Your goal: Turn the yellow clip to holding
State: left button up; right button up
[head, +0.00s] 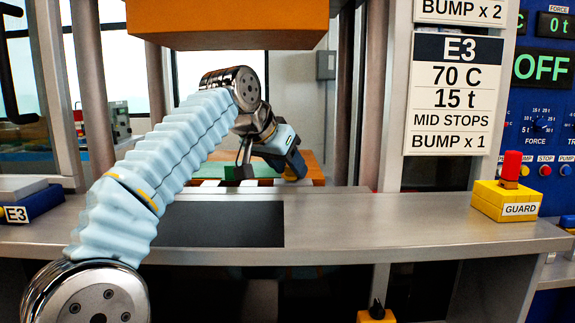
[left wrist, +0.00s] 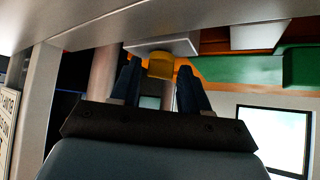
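The yellow clip (left wrist: 160,65) shows in the left wrist view, in front of a pale block on an orange surface. In the head view a bit of yellow (head: 291,178) shows low beside my fingers; the rest is hidden by the gripper. My left gripper (head: 296,164) reaches in under the orange upper block of the press. In the left wrist view its two dark fingers (left wrist: 159,85) stand apart, one on each side of the clip, with a gap showing on both sides. The clip's setting cannot be read. My right gripper is out of view.
The orange upper block (head: 230,22) hangs above my left arm. A dark green block (head: 240,173) lies left of the gripper. Grey columns (head: 376,95) flank the opening. A yellow GUARD box (head: 507,200) with a red top stands right on the grey ledge (head: 420,225).

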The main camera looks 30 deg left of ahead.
pick_arm(q)
grip_shut()
jog(key=n+y, duration=0.2)
jog(key=n, duration=0.1)
jog(key=shift+d+n+y, duration=0.25)
jog(key=shift+n+y, duration=0.05)
jog(key=shift+y, duration=0.1)
jog(key=shift+w+d+n+g+y, duration=0.1)
jog(key=shift+n+g+y, duration=0.5)
jog(key=shift+n+y, duration=0.95)
jog(key=shift+n, duration=0.35)
jog(key=shift+o, duration=1.3)
grip_release()
